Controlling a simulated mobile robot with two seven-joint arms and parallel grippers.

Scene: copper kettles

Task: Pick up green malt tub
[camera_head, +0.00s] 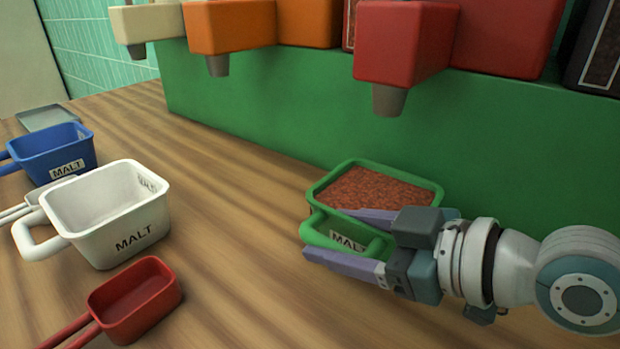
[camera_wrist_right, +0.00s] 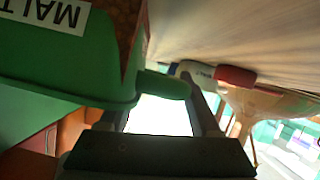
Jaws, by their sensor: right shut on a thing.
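The green malt tub (camera_head: 345,240) stands on the wooden counter in front of the green block in the head view. It is full of reddish-brown grain and has a MALT label and a green handle on its near side. My right gripper (camera_head: 347,238) reaches in from the right, with its purple fingers on either side of the handle, shut on it. In the right wrist view, the tub (camera_wrist_right: 60,75) fills the upper left, and its handle (camera_wrist_right: 163,85) lies between the fingers (camera_wrist_right: 160,110). I cannot tell whether the tub touches the counter. My left gripper is not in view.
A white MALT tub (camera_head: 110,215), a blue MALT tub (camera_head: 55,150) and a red scoop (camera_head: 135,300) stand at the left. Dispensers, including a red one (camera_head: 405,45) and an orange one (camera_head: 230,25), overhang the green block (camera_head: 270,110). The counter's middle (camera_head: 240,220) is clear.

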